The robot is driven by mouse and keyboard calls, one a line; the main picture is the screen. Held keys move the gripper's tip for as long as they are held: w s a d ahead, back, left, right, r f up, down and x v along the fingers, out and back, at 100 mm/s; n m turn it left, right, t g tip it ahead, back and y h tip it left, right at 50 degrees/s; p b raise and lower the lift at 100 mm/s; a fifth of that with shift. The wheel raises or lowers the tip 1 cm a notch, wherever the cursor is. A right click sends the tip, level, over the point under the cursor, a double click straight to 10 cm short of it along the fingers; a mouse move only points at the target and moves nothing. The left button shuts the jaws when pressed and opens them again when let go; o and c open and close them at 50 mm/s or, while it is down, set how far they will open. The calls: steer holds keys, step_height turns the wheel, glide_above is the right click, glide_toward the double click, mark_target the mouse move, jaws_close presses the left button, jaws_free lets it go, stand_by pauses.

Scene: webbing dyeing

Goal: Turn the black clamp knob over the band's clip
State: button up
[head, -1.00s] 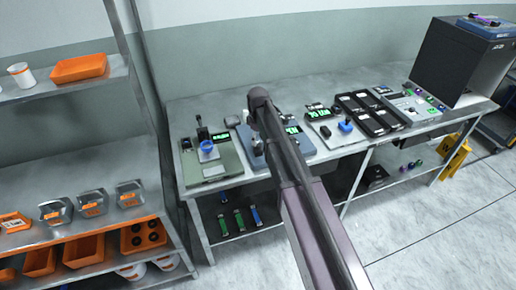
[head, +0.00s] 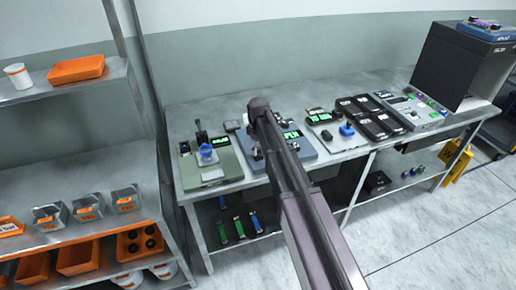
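A black upright knob (head: 201,136) stands on the grey-green device (head: 222,158) at the left of the bench, behind a blue round part (head: 206,152). I cannot tell for certain that it is the clamp knob. A blue-grey device (head: 306,150) with a lit green display sits to its right, partly hidden by my arm. The band and its clip are too small or hidden to make out. My arm reaches from the bottom over the blue-grey device. My gripper is hidden behind the arm, so its opening does not show.
To the right on the metal bench (head: 385,147) are a device with a blue knob (head: 346,130), black trays (head: 376,128), a panel with coloured buttons (head: 419,110) and a dark cabinet (head: 455,68). A shelf with orange bins (head: 76,257) stands left. Floor shows at bottom right.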

jaws_close()
steer(key=shift+m, duration=0.3)
steer(key=m, duration=1.3)
steer(key=shift+s, duration=0.1)
steer(key=shift+m, duration=2.2)
